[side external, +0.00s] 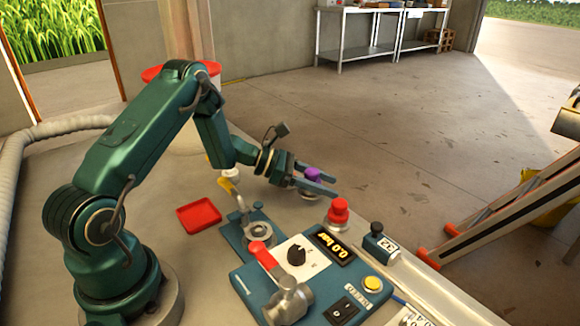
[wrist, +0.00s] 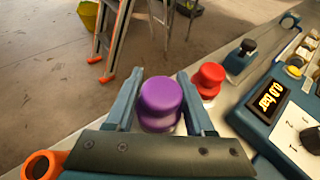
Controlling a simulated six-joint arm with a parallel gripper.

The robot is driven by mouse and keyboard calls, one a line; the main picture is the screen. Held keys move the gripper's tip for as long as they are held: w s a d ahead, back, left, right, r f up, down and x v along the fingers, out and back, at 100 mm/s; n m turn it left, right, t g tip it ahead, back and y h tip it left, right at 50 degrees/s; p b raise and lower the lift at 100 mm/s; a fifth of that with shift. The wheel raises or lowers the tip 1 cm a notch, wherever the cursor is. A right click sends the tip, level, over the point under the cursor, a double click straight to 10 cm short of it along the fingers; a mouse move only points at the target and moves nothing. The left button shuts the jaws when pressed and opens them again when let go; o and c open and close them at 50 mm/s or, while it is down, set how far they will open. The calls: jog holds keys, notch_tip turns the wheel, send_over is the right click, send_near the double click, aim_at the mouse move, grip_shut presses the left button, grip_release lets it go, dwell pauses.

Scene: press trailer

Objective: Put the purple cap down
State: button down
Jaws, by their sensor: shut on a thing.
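The purple cap (wrist: 160,98) sits between the two fingers of my gripper (wrist: 160,112) in the wrist view. It is upright, with a pale part showing under it. In the side external view the purple cap (side external: 313,174) shows between the fingers of my gripper (side external: 316,183), near the table's far edge. My gripper is shut on it. I cannot tell whether its base touches the table. A red cap (side external: 339,210) of similar shape stands just to the right, and also shows in the wrist view (wrist: 209,80).
A shallow red tray (side external: 198,215) lies on the table. A blue control panel (side external: 255,285) with a 0.0 bar display (side external: 334,245), a knob and a red-handled valve (side external: 264,256) is in front. A black-knobbed block (side external: 378,243) stands at the edge. An orange-edged ladder (side external: 510,207) stands off the table.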

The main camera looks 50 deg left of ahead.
jog(key=shift+f, duration=1.3)
jog(key=shift+f, duration=0.1)
jog(key=c, duration=0.5)
grip_release()
jog(key=shift+c, duration=0.2)
jog(key=shift+s+a+r, duration=0.15)
jog(key=shift+a+r, duration=0.05)
jog(key=shift+r, duration=0.05)
jog(key=v, duration=0.7)
jog(key=shift+s+d, duration=0.1)
